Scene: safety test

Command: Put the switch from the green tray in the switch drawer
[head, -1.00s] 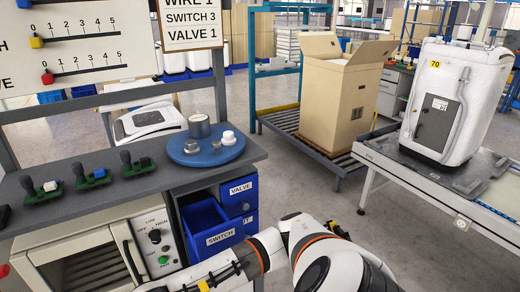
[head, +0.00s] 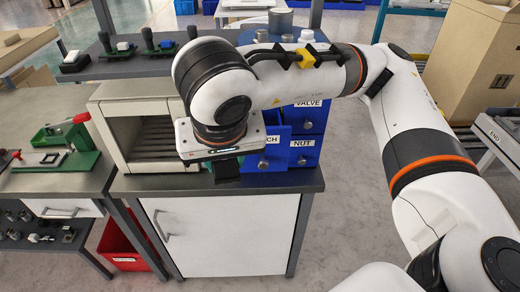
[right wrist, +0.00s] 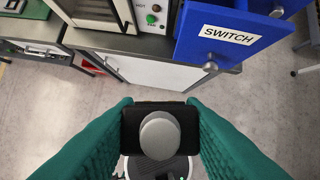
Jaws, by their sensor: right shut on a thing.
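My right gripper (right wrist: 160,130) has green fingers shut on a small black block with a round grey knob, which I take to be the switch (right wrist: 160,137). In the head view the right gripper (head: 226,167) points down in front of the cabinet, its held thing mostly hidden. The blue switch drawer (right wrist: 226,50) is pulled out, above and to the right of the held switch in the right wrist view. In the head view my arm partly covers the drawer front (head: 271,152). My left gripper is not in view.
A green fixture or tray (head: 88,160) stands on the left bench. A small oven (head: 140,125) sits left of the drawers. The closed nut drawer (head: 303,152) is right of the switch drawer. Floor in front of the white cabinet (head: 220,235) is clear.

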